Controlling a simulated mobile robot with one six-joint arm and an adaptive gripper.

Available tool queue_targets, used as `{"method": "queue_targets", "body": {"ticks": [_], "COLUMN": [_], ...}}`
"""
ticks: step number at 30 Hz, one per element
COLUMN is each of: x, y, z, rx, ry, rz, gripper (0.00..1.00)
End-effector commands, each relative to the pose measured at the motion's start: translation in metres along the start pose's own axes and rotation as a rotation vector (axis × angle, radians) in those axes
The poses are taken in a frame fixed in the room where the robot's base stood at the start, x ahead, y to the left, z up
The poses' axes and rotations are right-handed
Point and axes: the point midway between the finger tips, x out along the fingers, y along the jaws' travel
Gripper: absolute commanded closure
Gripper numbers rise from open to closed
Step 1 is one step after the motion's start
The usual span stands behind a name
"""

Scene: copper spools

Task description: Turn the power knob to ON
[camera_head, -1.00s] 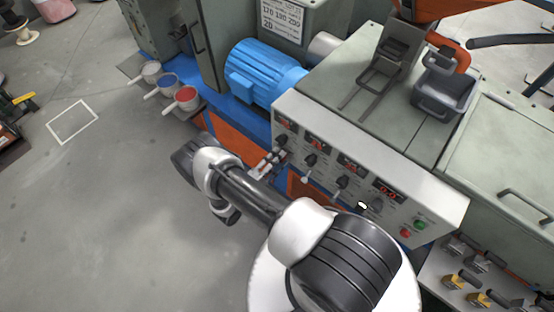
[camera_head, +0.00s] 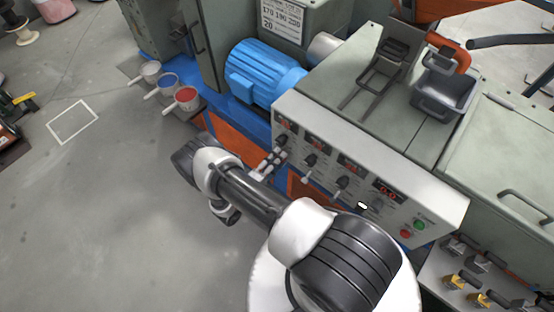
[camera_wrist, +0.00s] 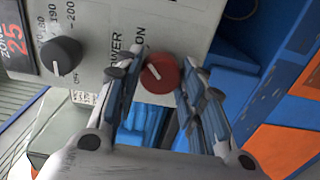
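The red power knob (camera_wrist: 160,74) sits on the light grey panel (camera_wrist: 105,22) in the wrist view, beside printed "POWER" and "ON" lettering. A short white mark on the knob's face points toward the upper left of the picture. My gripper (camera_wrist: 161,68) is open, with one finger on each side of the knob. Small gaps seem to show between fingers and knob; contact cannot be told. In the head view my gripper (camera_head: 272,163) is at the left end of the control panel (camera_head: 440,208), and the red knob is hidden there.
A black zone knob (camera_wrist: 60,57) is left of my gripper in the wrist view. Several black knobs and red displays line the panel, with a green button (camera_head: 420,225) and a red button (camera_head: 405,233) at its right. A blue motor (camera_head: 262,72) stands behind.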

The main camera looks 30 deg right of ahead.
Motion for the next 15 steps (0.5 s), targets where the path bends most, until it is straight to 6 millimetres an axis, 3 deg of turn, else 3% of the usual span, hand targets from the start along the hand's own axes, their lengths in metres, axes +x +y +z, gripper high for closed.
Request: {"method": "queue_targets", "body": {"ticks": [7,15], "x": [0.0000,-0.0002], "y": [0.0001,0.0001], "z": [0.0000,0.0002], "rx": [-0.001,-0.002], "ry": [0.000,0.000], "rz": [0.000,0.000], "gripper": [0.45,0.45]}}
